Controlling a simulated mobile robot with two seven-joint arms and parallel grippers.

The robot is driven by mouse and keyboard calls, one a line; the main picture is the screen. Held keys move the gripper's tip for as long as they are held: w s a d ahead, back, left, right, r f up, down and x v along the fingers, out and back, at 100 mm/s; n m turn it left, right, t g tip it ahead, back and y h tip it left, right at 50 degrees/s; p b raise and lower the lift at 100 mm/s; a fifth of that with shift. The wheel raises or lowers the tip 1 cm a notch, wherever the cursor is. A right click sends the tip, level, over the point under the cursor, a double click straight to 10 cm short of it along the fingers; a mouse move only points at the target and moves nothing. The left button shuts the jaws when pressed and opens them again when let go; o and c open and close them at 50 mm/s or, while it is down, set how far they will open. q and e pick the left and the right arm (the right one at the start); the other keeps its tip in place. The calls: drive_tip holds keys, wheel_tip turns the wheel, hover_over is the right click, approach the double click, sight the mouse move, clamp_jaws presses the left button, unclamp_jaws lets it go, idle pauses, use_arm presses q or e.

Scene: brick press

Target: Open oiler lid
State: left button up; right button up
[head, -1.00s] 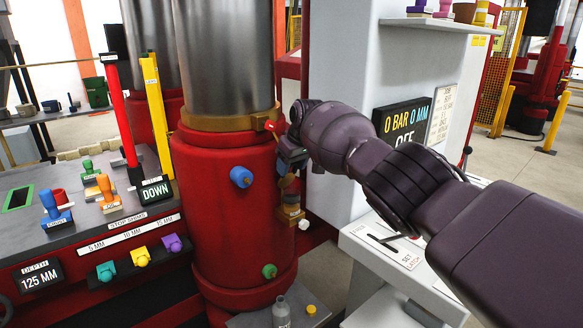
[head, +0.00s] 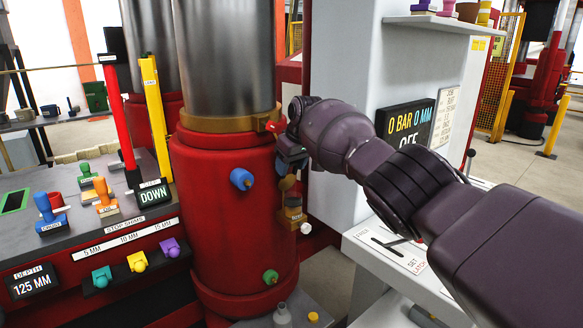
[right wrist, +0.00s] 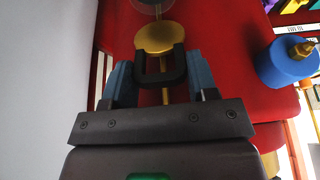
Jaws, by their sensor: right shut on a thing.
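My right gripper (head: 290,160) is beside the red cylinder, just above the oiler (head: 292,208), a small amber-and-brass fitting on its side. In the right wrist view my right gripper (right wrist: 160,82) has its two blue fingers on either side of a dark U-shaped handle, shut on it. This handle sits against a round brass lid (right wrist: 157,36). A clear round part shows beyond the lid at the top edge. My left gripper is not in view.
The red cylinder (head: 220,220) carries a blue knob (head: 241,179) and a green knob (head: 270,277). A grey cabinet wall (head: 345,100) stands close on the right. The control desk (head: 100,235) is at left.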

drive_tip(key=shift+w+a+r, duration=0.15)
drive_tip(key=shift+w+r, duration=0.05)
drive_tip(key=shift+r, duration=0.1)
idle(0.4)
drive_tip(key=o, duration=1.2)
drive_tip(key=shift+f, duration=0.1)
drive_tip(key=shift+o, duration=0.4)
drive_tip(key=shift+f, duration=0.1)
drive_tip(key=shift+s+r, duration=0.15)
drive_tip(key=shift+r, duration=0.45)
drive_tip(key=p+v, duration=0.2)
drive_tip(key=v, duration=0.7)
drive_tip(key=shift+d+r, duration=0.3)
drive_tip(key=shift+s, duration=0.15)
drive_tip(key=shift+f, duration=0.1)
